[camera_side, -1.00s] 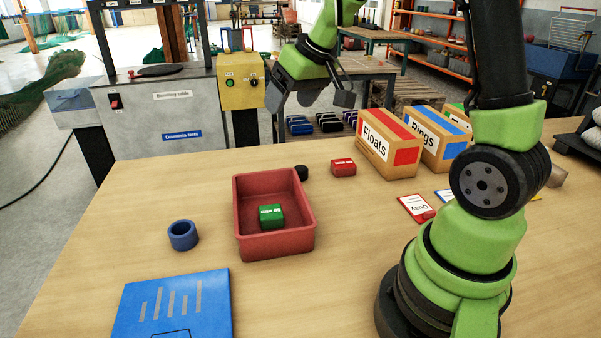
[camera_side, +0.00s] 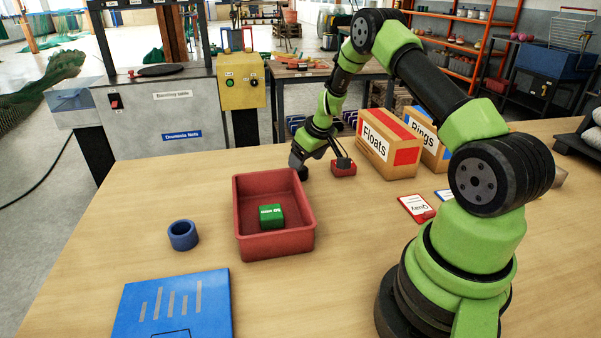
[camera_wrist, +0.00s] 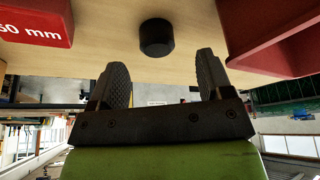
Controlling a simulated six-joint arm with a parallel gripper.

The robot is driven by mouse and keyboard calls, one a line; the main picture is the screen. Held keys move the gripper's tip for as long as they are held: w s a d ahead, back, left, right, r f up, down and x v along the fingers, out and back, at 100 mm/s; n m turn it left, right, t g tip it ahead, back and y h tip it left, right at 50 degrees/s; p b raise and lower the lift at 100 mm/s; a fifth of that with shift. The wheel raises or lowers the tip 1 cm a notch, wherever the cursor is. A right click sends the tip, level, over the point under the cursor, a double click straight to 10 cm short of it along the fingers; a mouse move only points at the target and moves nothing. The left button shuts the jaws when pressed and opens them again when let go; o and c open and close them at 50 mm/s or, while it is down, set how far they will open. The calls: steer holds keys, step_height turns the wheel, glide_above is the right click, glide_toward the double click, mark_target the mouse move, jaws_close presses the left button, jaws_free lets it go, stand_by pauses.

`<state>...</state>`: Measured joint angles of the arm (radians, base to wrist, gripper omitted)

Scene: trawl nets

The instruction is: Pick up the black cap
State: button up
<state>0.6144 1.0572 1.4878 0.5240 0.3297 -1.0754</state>
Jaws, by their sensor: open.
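The black cap (camera_wrist: 157,38) is a short dark cylinder on the wooden table, seen in the wrist view just beyond the gap between my fingers. In the side view the cap (camera_side: 303,174) is at the tray's far right corner, partly hidden by a finger. My gripper (camera_side: 320,161) is low over the table there, with its jaws apart. In the wrist view my gripper (camera_wrist: 163,68) is open, with nothing between the fingers.
A red tray (camera_side: 241,212) holding a green block (camera_side: 271,216) stands close beside the cap. A red block (camera_side: 343,169) is on the other side, near a finger. Boxes marked Floats (camera_side: 372,150) and Rings (camera_side: 428,153) stand right. A blue ring (camera_side: 182,240) lies left.

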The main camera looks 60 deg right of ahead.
steer(key=shift+d+x, duration=0.1)
steer(key=shift+x, duration=1.05)
steer(key=shift+d+x, duration=0.15)
steer(key=shift+x, duration=0.95)
steer(key=shift+w+r, duration=0.1)
steer(key=shift+w, duration=0.05)
steer(key=c, duration=1)
